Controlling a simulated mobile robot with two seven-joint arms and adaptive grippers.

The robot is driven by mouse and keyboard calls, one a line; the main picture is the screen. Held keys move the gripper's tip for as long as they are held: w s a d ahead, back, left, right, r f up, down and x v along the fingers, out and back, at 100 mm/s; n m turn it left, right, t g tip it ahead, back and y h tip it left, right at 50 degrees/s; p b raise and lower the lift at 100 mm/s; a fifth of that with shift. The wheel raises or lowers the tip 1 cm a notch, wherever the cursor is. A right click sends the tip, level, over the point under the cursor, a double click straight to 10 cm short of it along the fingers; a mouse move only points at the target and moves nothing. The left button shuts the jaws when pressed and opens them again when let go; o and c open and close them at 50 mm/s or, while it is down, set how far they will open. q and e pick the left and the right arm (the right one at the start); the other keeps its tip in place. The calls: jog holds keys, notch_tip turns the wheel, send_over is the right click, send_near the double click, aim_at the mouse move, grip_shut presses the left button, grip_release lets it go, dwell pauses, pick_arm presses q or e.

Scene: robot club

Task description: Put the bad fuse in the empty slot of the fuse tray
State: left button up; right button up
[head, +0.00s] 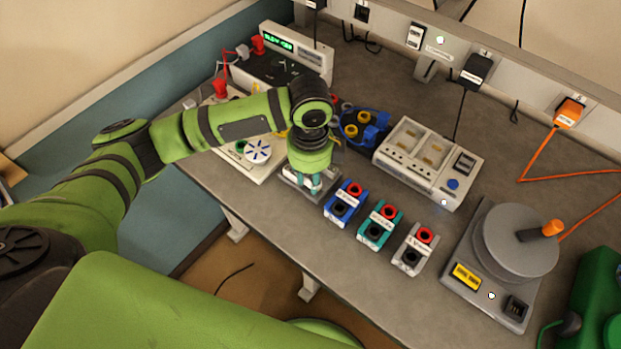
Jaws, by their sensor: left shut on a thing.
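My left gripper (308,182) points down near the front edge of the bench, over a small grey tray (288,186). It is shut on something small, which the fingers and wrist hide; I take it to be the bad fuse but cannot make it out. The grey tray looks like the fuse tray. The arm covers most of it, so its slots cannot be told apart, nor whether the held thing touches it. My right gripper is not in view.
Blue, teal and grey terminal blocks (378,224) stand right of the gripper. Behind them is a white box with recesses (451,191). A white panel with a fan-marked dial (257,151) lies left of it. A grey turntable device (500,236) stands at right.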

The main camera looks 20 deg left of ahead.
pick_arm(q)
jog(key=shift+f, duration=1.2)
jog(key=o, duration=0.9)
jog(key=shift+f, duration=0.15)
jog(key=shift+o, duration=0.2)
notch_tip(320, 180, up, 11)
jog(key=shift+r+b, duration=0.2)
jog(key=shift+b, duration=0.9)
jog(key=shift+r, duration=0.5)
